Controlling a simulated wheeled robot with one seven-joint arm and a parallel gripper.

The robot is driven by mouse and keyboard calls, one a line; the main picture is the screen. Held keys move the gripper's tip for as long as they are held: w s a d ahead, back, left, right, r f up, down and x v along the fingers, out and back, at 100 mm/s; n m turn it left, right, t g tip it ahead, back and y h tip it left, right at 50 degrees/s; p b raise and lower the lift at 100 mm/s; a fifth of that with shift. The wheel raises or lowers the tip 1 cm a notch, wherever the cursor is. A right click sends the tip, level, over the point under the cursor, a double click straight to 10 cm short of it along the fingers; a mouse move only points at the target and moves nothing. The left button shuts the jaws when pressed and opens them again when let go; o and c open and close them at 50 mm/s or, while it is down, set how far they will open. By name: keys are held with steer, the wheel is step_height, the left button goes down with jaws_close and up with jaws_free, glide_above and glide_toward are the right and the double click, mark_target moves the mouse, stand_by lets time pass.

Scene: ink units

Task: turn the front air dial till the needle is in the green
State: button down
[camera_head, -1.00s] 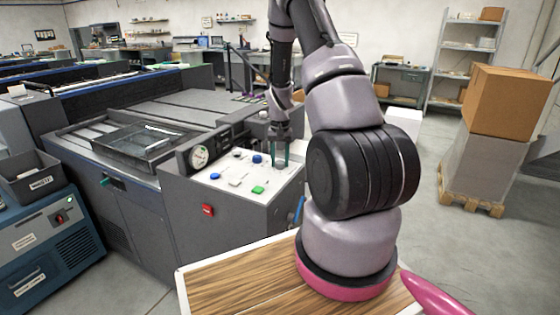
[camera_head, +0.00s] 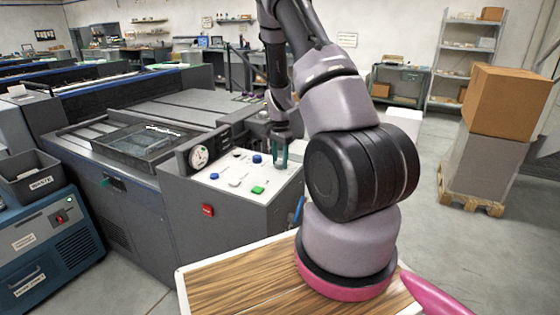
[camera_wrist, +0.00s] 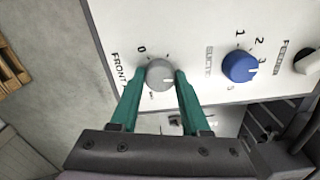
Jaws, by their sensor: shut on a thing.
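The front air dial (camera_wrist: 160,73) is a grey round knob on the white panel, next to the label FRONT. Its pale pointer mark faces right in the wrist view. My gripper (camera_wrist: 160,79) has its green fingers on both sides of this knob and is shut on it. In the head view my gripper (camera_head: 281,159) stands at the right end of the panel, seen nearly edge-on, and hides the dial. The round gauge (camera_head: 199,157) stands upright at the panel's left. Its needle and green band are too small to read surely.
A blue dial (camera_wrist: 239,67) sits right of the grey knob, with a white knob (camera_wrist: 308,62) beyond. The white panel (camera_head: 223,172) also bears blue and green buttons. A red switch (camera_head: 207,210) is on the console front. Boxes on a pallet (camera_head: 470,201) stand right.

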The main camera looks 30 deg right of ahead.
mark_target(280, 162)
stand_by(0.4)
steer(key=shift+c, duration=1.9)
jaws_free()
step_height(280, 162, up, 11)
steer(key=shift+f, duration=0.1)
stand_by(0.5)
